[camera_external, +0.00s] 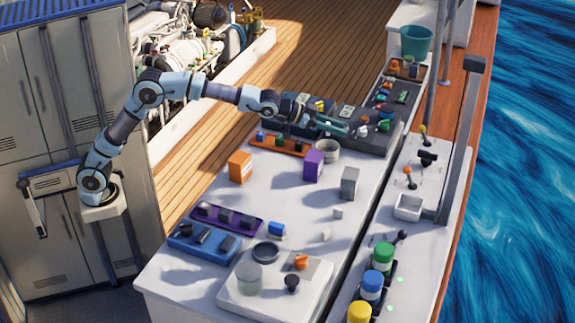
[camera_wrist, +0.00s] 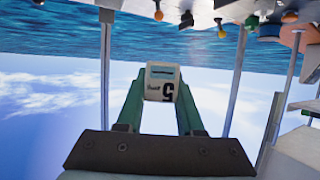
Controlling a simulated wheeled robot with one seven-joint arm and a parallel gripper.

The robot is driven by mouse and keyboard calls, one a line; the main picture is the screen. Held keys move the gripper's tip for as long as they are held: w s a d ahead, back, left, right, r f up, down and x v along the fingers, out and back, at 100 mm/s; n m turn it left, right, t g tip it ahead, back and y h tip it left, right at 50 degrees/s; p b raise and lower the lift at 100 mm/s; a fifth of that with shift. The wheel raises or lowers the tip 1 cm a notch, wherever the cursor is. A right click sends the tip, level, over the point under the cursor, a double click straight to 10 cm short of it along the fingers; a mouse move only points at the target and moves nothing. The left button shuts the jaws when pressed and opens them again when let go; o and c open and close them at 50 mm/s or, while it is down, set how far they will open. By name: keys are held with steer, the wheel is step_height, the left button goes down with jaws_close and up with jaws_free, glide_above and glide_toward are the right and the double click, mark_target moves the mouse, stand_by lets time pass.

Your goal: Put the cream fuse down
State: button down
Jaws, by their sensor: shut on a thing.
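The cream fuse (camera_wrist: 161,83) is a pale block marked with a dark "5" and a teal patch. In the wrist view it sits between the two teal fingers of my gripper (camera_wrist: 161,88), which are shut on it. In the external view my gripper (camera_external: 348,128) is stretched out level in front of the dark control panels at the far end of the white worktop (camera_external: 290,215). The fuse is too small there to tell apart clearly from the panel behind. The wrist view shows sea and sky beyond the fuse, with no surface under it.
An orange tray (camera_external: 282,146) with small blocks lies below my gripper, beside a grey bowl (camera_external: 327,151). Orange (camera_external: 240,167), purple (camera_external: 313,164) and grey (camera_external: 349,183) boxes stand nearer. Purple (camera_external: 226,219) and blue (camera_external: 204,243) trays lie at the near left. The worktop's middle is mostly clear.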

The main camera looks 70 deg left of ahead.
steer(key=s+d+m+g+h+b, duration=0.1)
steer(key=s+d+b, duration=0.3)
steer(key=d, duration=0.6)
steer(key=s+d+m+h+b, duration=0.1)
steer(key=s+d+m+b, duration=0.2)
steer(key=d, duration=0.8)
steer(key=s+d+f+b, duration=0.2)
steer(key=s+d+f, duration=0.1)
steer(key=f, duration=0.1)
steer(key=s+d+f+g+h+b, duration=0.1)
steer(key=s+d+f+b, duration=0.2)
steer(key=f, duration=0.1)
steer(key=s+d+f+g+h+b, duration=0.1)
steer(key=s+d+f+b, duration=0.2)
steer(key=s+f, duration=0.1)
steer(key=shift+d+f+m, duration=0.2)
steer(key=shift+d+m, duration=0.1)
steer(key=shift+f+b, duration=0.4)
steer(key=shift+f, duration=1.75)
steer(key=shift+f, duration=0.1)
steer(key=shift+f+b, duration=0.3)
steer(key=shift+f, duration=0.25)
steer(key=c, duration=0.5)
jaws_free()
steer(key=shift+c, duration=0.2)
